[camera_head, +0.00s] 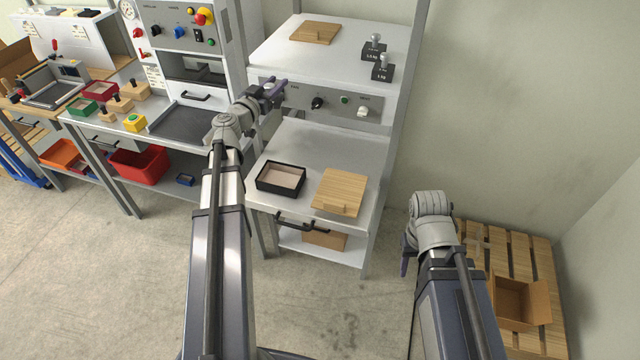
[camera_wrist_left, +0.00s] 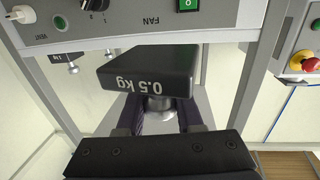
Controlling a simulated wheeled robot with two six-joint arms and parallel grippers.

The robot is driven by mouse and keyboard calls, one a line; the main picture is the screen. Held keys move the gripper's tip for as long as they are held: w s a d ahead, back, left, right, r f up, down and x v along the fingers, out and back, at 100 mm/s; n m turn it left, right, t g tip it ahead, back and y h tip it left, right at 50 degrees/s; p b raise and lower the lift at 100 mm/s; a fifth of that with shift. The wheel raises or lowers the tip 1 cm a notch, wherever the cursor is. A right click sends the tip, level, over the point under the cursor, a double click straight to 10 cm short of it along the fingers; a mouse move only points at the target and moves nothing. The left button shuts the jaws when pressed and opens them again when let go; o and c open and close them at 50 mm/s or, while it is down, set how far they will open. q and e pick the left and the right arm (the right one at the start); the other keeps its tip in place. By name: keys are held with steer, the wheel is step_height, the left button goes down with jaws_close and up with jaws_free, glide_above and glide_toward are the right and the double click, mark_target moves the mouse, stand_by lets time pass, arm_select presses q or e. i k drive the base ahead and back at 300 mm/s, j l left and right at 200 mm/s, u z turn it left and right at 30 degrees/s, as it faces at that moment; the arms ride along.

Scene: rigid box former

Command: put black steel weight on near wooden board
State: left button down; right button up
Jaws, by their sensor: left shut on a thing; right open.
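The black steel weight (camera_wrist_left: 150,72), marked 0.5 kg, is in the left wrist view with its metal knob between the fingers of my left gripper (camera_wrist_left: 160,120). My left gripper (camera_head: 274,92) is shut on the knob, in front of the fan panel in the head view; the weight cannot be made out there. The near wooden board (camera_head: 340,192) lies on the lower worktop, to the right of and below that gripper in the picture. My right gripper (camera_head: 405,258) is open and empty, low and right of the bench.
A black-rimmed box (camera_head: 281,179) stands just left of the near board. On the upper shelf are another wooden board (camera_head: 315,32), a 1.5 kg weight (camera_head: 373,50) and a 1 kg weight (camera_head: 382,70). The worktop (camera_head: 340,145) behind the near board is clear.

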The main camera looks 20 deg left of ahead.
mark_target(342, 186)
steer(key=i+l+u, duration=0.1)
steer(key=l+u, duration=0.25)
steer(key=i+l+u, duration=0.1)
steer(key=l+u, duration=0.25)
steer(key=l, duration=0.2)
steer(key=l+u, duration=0.15)
steer(key=l, duration=1.55)
